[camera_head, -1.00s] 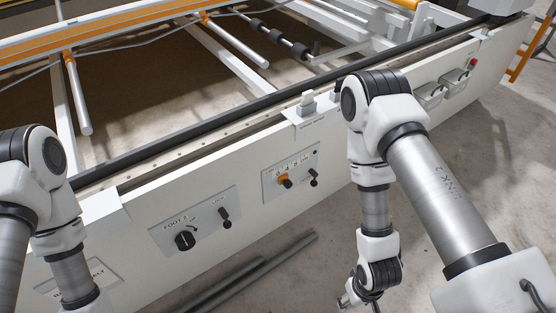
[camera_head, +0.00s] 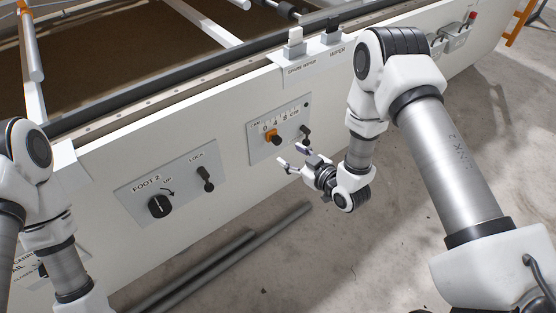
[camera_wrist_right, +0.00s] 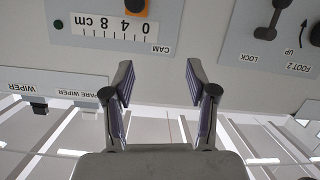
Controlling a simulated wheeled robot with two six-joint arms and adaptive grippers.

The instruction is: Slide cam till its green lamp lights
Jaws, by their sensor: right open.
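The CAM panel (camera_head: 259,151) is a grey plate on the white front beam, with a 0, 4, 8 cm scale. Its orange slider with a dark knob (camera_head: 272,139) stands near the 0 end; it shows partly at the wrist view's top edge (camera_wrist_right: 143,13). A small round lamp (camera_head: 307,104) looks dark; in the wrist view it is a dull dark green dot (camera_wrist_right: 58,24). A black lever (camera_head: 305,133) sits at the panel's right. My right gripper (camera_head: 291,156) is open and empty, just below and in front of the panel, apart from the slider. My left gripper is out of view.
The FOOT 2 panel (camera_head: 135,194) with a black knob and LOCK lever is left of the CAM panel. WIPER (camera_head: 332,34) and SPARE WIPER (camera_head: 295,42) switches sit above on the beam. Metal tubes (camera_head: 245,245) lie on the floor below.

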